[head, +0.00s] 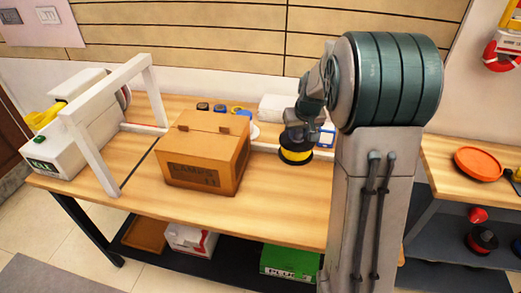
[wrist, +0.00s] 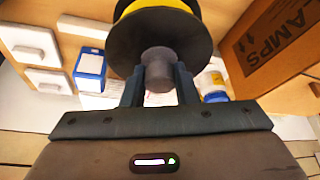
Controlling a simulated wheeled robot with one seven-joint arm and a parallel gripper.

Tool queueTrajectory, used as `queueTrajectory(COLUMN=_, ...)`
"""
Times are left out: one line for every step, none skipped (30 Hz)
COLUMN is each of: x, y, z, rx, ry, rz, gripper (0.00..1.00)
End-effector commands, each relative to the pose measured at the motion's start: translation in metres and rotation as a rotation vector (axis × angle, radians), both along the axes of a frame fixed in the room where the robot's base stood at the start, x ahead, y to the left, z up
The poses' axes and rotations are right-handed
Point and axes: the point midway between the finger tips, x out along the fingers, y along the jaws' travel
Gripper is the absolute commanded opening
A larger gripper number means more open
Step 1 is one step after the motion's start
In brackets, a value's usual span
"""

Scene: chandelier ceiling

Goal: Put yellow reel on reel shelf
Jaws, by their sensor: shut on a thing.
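The yellow reel (head: 297,156) has dark round flanges and hangs from my gripper (head: 298,134) above the wooden workbench, to the right of the wooden box. In the wrist view, the reel (wrist: 158,35) fills the top middle. My gripper (wrist: 159,82) is shut there on the reel's grey central hub, with one finger on each side. A dark grey shelf (head: 432,247) under the right-hand table holds red and black reel-like things (head: 481,240). I cannot tell if this is the reel shelf; part of it is hidden behind my own column.
A wooden box marked LAMPS (head: 203,152) stands on the workbench (head: 262,215). A white frame (head: 90,155) and a white machine (head: 55,145) are at left. An orange disc (head: 478,163) lies on the right table. A green box (head: 288,262) sits below the bench.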

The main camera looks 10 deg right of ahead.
Motion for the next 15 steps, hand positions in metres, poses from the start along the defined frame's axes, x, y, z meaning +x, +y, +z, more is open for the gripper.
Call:
queueTrajectory(x=0.002, y=0.014, z=-0.005, rx=0.000, ry=0.002, rz=0.006, gripper=0.00)
queueTrajectory(x=0.002, y=0.021, z=-0.010, rx=0.000, ry=0.002, rz=0.006, gripper=0.00)
queueTrajectory(x=0.003, y=0.030, z=-0.015, rx=0.000, ry=0.002, rz=0.005, gripper=0.00)
queueTrajectory(x=0.004, y=0.035, z=-0.019, rx=0.000, ry=0.002, rz=0.005, gripper=0.00)
queueTrajectory(x=0.005, y=0.041, z=-0.022, rx=-0.001, ry=0.001, rz=0.004, gripper=0.00)
queueTrajectory(x=0.006, y=0.047, z=-0.027, rx=-0.001, ry=0.001, rz=0.003, gripper=0.00)
queueTrajectory(x=0.006, y=0.052, z=-0.030, rx=-0.001, ry=0.000, rz=0.002, gripper=0.00)
queueTrajectory(x=0.007, y=0.056, z=-0.033, rx=-0.002, ry=0.001, rz=0.001, gripper=0.00)
queueTrajectory(x=0.007, y=0.061, z=-0.036, rx=-0.001, ry=0.001, rz=0.001, gripper=0.00)
queueTrajectory(x=0.008, y=0.063, z=-0.038, rx=-0.001, ry=0.000, rz=0.000, gripper=0.00)
queueTrajectory(x=0.008, y=0.066, z=-0.039, rx=-0.001, ry=-0.001, rz=-0.001, gripper=0.00)
queueTrajectory(x=0.008, y=0.068, z=-0.040, rx=-0.001, ry=-0.001, rz=0.000, gripper=0.00)
queueTrajectory(x=0.009, y=0.069, z=-0.041, rx=-0.001, ry=-0.001, rz=-0.001, gripper=0.00)
queueTrajectory(x=0.009, y=0.070, z=-0.043, rx=-0.001, ry=-0.001, rz=-0.001, gripper=0.00)
queueTrajectory(x=0.009, y=0.070, z=-0.046, rx=0.000, ry=0.000, rz=-0.002, gripper=0.00)
